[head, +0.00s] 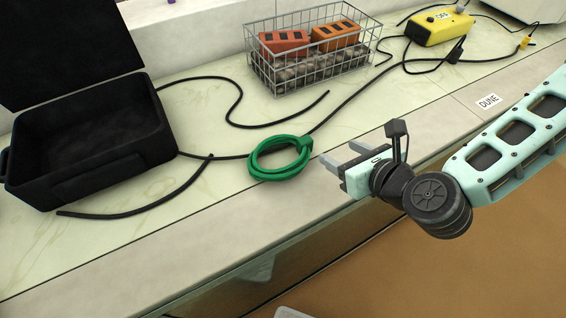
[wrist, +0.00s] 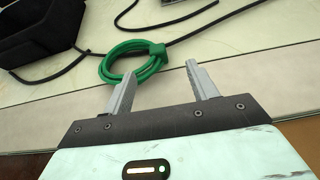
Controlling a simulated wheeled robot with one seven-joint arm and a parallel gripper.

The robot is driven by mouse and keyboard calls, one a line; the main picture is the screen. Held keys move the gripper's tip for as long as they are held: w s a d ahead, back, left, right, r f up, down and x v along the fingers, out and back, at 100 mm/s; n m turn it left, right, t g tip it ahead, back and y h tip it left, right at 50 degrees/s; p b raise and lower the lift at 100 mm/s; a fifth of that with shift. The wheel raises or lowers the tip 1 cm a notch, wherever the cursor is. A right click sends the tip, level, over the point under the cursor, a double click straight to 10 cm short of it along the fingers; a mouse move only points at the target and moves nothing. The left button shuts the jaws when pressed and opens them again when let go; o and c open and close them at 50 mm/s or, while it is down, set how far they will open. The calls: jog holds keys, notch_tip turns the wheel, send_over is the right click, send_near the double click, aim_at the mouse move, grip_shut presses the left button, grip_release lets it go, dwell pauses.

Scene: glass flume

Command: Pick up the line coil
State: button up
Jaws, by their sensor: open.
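The line coil (head: 259,168) is a ring of green cord lying on the pale marbled counter, with a bound lump at its upper right. In the wrist view the coil (wrist: 107,66) lies just beyond the fingertips, nearer the left finger. My gripper (head: 341,156) is open and empty, to the right of the coil and apart from it. In the wrist view both fingers of my gripper (wrist: 160,78) show, spread apart with nothing between them.
An open black case (head: 95,150) stands left of the coil. A wire basket (head: 310,62) with orange blocks stands behind it. Black cables (head: 350,100) run across the counter close to the coil. A yellow box (head: 438,27) sits at the back right. The counter's front edge is near.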

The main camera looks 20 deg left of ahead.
jog(key=f+b, duration=0.1)
jog(key=b, duration=0.2)
jog(key=shift+w+a, duration=0.1)
jog(key=shift+a, duration=0.05)
jog(key=shift+f+b, duration=0.1)
jog(key=shift+b, duration=1.15)
jog(key=b, duration=0.2)
send_near(307, 142)
jog(key=x, duration=0.3)
jog(key=shift+w+a, duration=0.35)
jog(key=shift+f+x, duration=0.25)
jog(key=shift+x, duration=2.55)
jog(key=shift+s+d+r, duration=0.1)
jog(key=c, duration=1.2)
